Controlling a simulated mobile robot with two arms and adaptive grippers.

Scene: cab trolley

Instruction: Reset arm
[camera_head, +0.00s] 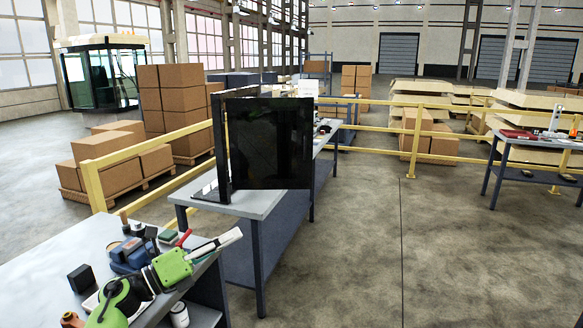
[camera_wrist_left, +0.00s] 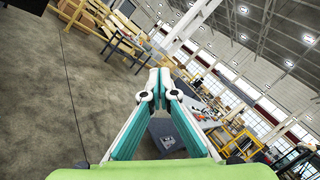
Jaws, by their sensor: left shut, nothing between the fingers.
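My left gripper (camera_head: 236,235) shows at the lower left of the head view, at the end of my green arm. It points up and to the right, over the right edge of the near workbench. In the left wrist view its two fingers (camera_wrist_left: 163,74) come together at the tips, shut with nothing between them. My right gripper is in neither view.
The near workbench (camera_head: 62,248) carries small tools and a black block (camera_head: 82,279). Behind it, a grey table (camera_head: 258,203) bears a dark upright panel (camera_head: 268,142). Yellow railings (camera_head: 410,150) and stacked boxes (camera_head: 178,98) stand beyond. The floor at right is open.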

